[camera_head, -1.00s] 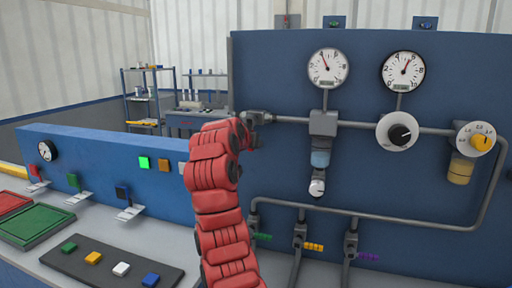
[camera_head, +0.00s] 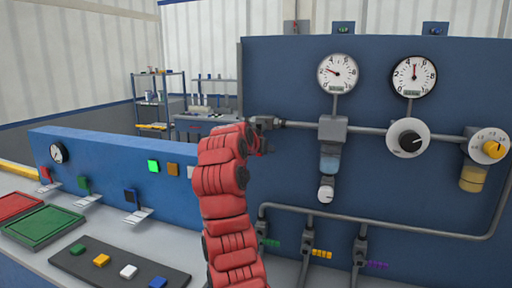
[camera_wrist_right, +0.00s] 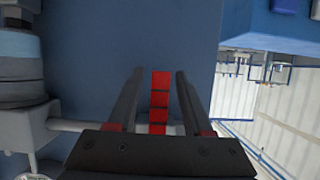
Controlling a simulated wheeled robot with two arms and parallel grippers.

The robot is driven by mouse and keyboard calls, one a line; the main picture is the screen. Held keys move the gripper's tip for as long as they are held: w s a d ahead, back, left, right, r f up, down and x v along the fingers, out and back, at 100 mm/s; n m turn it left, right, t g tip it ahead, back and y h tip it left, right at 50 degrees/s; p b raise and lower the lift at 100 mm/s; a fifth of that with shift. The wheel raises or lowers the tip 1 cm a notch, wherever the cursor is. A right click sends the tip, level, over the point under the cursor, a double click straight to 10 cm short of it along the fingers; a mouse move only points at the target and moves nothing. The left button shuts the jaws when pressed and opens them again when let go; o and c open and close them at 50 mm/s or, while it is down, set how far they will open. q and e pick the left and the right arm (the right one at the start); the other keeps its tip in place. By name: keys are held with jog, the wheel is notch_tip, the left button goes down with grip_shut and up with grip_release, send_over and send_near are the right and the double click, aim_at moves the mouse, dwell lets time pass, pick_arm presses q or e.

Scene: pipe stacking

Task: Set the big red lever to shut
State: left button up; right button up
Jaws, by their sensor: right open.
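The big red lever (camera_wrist_right: 160,103) shows in the right wrist view as a segmented red bar against the blue panel. It lies between the two dark fingers of my right gripper (camera_wrist_right: 160,73). The gripper is open, with a gap on both sides of the lever. In the head view my red right arm reaches up to the left end of the upper pipe (camera_head: 300,124). It hides the lever there, and the fingertips are not clear. My left gripper is not in view.
The blue panel (camera_head: 400,180) carries two round gauges, a black knob (camera_head: 409,140) and a yellow knob (camera_head: 493,149). Green, orange and purple handles sit on the lower pipes. A low blue console (camera_head: 105,160) with buttons and trays stands at left.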

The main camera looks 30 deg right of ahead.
jog(key=b+v, duration=0.1)
jog(key=v, duration=1.6)
jog(key=shift+w+a, duration=0.1)
